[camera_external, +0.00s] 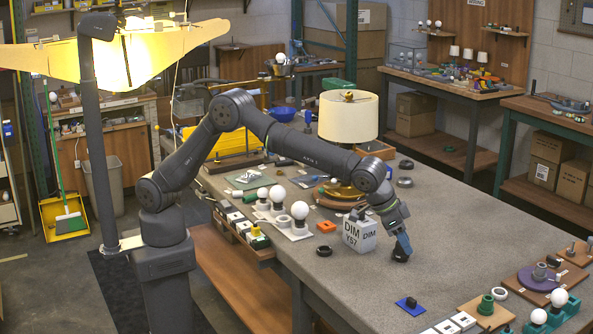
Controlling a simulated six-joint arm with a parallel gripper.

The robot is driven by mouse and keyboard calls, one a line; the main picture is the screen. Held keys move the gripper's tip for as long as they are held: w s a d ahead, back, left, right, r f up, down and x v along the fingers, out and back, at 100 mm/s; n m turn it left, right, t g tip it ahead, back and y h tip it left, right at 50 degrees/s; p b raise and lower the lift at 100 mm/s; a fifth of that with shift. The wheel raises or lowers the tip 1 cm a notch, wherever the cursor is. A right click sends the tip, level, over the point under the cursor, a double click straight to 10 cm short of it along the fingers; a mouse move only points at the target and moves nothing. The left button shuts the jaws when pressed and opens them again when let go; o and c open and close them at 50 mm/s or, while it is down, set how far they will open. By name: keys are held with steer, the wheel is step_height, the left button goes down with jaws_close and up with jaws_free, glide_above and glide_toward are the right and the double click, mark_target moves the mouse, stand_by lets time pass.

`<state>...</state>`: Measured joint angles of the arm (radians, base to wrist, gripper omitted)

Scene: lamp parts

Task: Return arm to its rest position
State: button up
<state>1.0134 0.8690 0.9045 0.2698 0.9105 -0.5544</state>
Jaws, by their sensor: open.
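My gripper (402,243) is at the end of my arm, low over the middle right of the grey table (330,275), pointing down. It is open. A small dark round part (400,255) lies right below its tips; I cannot tell whether they touch.
A cream lampshade (348,116) stands farther back on the table. White bulbs (299,210) on bases and an orange part (327,226) are to the left. A blue part (411,305) and a purple disc (538,278) lie in front. Right of the gripper is clear.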

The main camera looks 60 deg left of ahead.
steer(key=s+d+f, duration=0.3)
steer(key=d+f, duration=0.1)
steer(key=d, duration=0.4)
steer(key=shift+d+f, duration=0.25)
steer(key=shift+d, duration=0.05)
steer(key=shift+w, duration=0.1)
steer(key=w+a+r, duration=0.1)
steer(key=a+r, duration=0.2)
steer(key=a, duration=0.5)
steer(key=w+a+r, duration=0.2)
steer(key=a+r, duration=0.2)
steer(key=a, duration=0.5)
steer(key=shift+w+r, duration=0.2)
steer(key=shift+w, duration=0.1)
